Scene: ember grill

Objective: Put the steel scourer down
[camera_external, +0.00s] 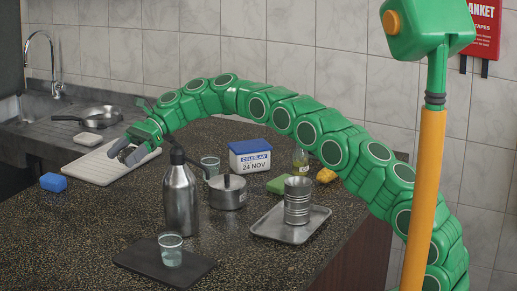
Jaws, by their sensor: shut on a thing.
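My gripper (130,153) is at the end of the green arm, at the left of the counter. It is shut on the steel scourer (127,156), a small dark grey lump mostly hidden by the fingers. Gripper and scourer are over the right part of a white ribbed board (98,169). I cannot tell whether the scourer touches the board.
A blue sponge (53,182) lies left of the board, and a pale block (87,139) behind it. A pan (101,117) is by the sink. A steel flask (180,200), a lidded pot (228,193) and a coleslaw tub (250,157) stand to the right. The board's front left is clear.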

